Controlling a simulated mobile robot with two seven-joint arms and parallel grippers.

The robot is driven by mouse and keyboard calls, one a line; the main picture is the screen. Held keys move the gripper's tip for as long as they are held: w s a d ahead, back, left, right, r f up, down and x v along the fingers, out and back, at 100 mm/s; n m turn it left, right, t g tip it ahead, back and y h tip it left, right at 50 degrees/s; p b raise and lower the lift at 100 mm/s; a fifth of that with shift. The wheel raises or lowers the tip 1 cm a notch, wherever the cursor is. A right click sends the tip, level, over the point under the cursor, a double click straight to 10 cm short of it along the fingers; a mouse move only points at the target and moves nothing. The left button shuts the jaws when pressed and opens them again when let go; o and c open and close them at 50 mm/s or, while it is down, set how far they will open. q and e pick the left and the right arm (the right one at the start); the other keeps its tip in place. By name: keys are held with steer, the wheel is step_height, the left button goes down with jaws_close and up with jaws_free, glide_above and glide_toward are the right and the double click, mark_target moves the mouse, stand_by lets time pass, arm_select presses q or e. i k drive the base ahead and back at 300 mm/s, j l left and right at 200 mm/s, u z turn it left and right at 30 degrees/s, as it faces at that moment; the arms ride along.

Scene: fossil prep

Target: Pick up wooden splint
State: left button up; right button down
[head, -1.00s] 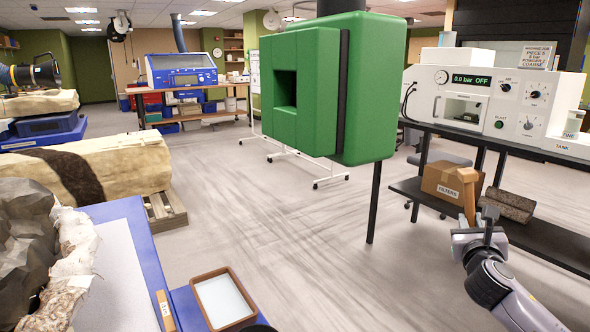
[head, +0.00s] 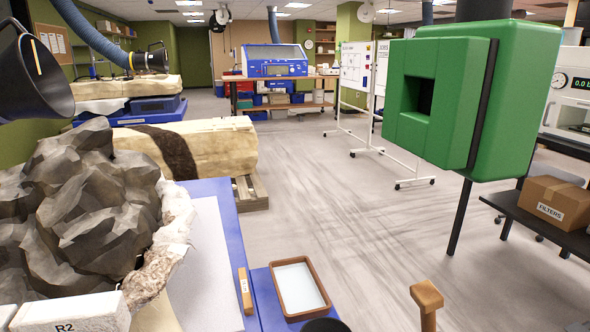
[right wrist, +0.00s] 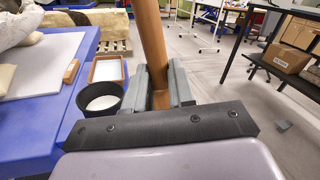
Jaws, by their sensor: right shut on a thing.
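The wooden splint (right wrist: 153,45), a long brown piece, stands between the two grey fingers of my right gripper (right wrist: 161,88) in the right wrist view. The fingers are shut on it, and its far end runs out of the top of that view. In the head view, a brown wooden piece with a wider top (head: 427,300), which looks like the same splint, rises from the bottom edge, over the floor to the right of the blue table. The right gripper itself is out of the head view. My left gripper is not in view.
The blue table (head: 222,190) holds a grey rock (head: 90,205), a tray (head: 299,289), a small labelled wooden block (head: 245,291) and a black cup of white material (right wrist: 102,97). A green cabinet (head: 525,90) on a post stands right. Open floor lies between.

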mark_target(245, 290)
steer(key=k+j+u, duration=0.15)
steer(key=k+u, duration=0.2)
steer(key=k, duration=0.3)
steer(key=u, duration=1.1)
steer(key=l+u, duration=0.2)
steer(key=l, duration=1.25)
steer(key=i+l, duration=0.1)
steer(key=l, duration=0.75)
steer(key=i+l, duration=0.1)
steer(key=l, duration=0.75)
